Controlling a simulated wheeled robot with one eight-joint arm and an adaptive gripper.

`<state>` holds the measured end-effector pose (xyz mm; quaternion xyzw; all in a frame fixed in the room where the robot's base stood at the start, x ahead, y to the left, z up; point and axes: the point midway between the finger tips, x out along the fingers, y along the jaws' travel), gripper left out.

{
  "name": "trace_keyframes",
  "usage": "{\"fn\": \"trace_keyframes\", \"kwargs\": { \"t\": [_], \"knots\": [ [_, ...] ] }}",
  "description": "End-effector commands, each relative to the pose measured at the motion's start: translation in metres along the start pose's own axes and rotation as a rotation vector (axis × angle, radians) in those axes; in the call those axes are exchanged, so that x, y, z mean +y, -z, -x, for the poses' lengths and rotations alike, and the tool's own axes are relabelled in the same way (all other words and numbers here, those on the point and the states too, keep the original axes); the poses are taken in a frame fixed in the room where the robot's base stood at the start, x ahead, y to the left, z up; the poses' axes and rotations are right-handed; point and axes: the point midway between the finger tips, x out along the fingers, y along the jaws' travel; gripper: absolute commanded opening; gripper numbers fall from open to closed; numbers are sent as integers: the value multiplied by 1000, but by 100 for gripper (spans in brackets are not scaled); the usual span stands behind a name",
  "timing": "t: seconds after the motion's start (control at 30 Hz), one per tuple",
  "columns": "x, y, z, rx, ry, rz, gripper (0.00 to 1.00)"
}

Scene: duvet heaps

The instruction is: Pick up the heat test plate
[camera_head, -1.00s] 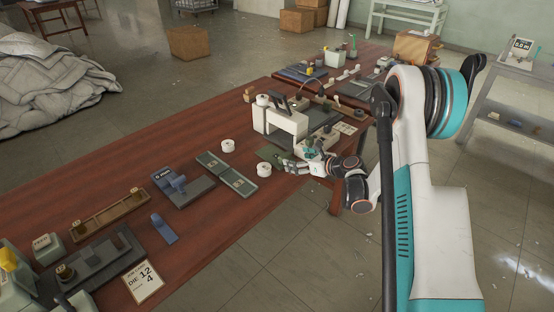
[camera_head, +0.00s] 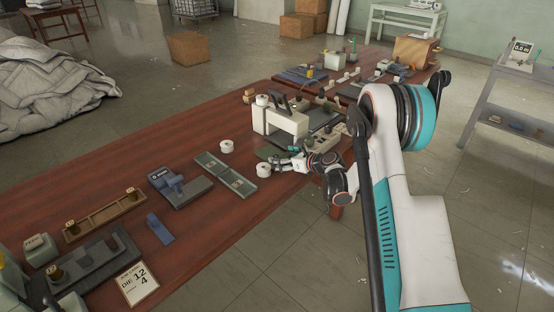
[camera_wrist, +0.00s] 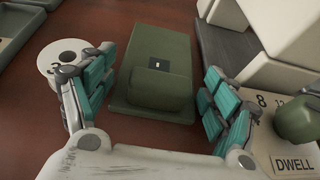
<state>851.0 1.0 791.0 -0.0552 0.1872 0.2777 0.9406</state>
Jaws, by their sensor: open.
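A dark green plate (camera_wrist: 160,55) with a raised green block and a small pale mark lies on the wooden table in the wrist view; I take it for the heat test plate. In the head view the green plate (camera_head: 268,152) lies in front of the white press-like machine (camera_head: 284,120), partly covered by my gripper. My gripper (camera_wrist: 155,78) is open, with teal-padded fingers on either side of the plate's near part. No contact is visible. In the head view my gripper (camera_head: 281,163) is low at the table's right edge.
A white roll (camera_wrist: 62,60) stands close to my left finger. A card reading DWELL (camera_wrist: 290,150) and a dark green knob (camera_wrist: 298,120) are beside my right finger. The machine's grey base (camera_wrist: 225,45) is right of the plate. A green two-part tray (camera_head: 225,173) lies further left.

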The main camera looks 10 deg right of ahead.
Motion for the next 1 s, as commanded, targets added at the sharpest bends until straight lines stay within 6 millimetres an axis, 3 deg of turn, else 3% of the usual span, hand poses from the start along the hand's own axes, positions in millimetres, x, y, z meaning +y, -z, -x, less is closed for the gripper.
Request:
{"fn": "trace_keyframes", "kwargs": {
  "t": [0.03, 0.17, 0.67, 0.87, 1.0],
  "knots": [
    [0, 0, 0, 0, 0, 0, 78],
    [0, 0, 0, 0, 0, 0, 48],
    [0, -10, 5, 0, 0, 0, 48],
    [0, -39, 16, 0, 0, 0, 48],
    [0, -68, 29, 0, -1, 0, 48]
  ]
}}
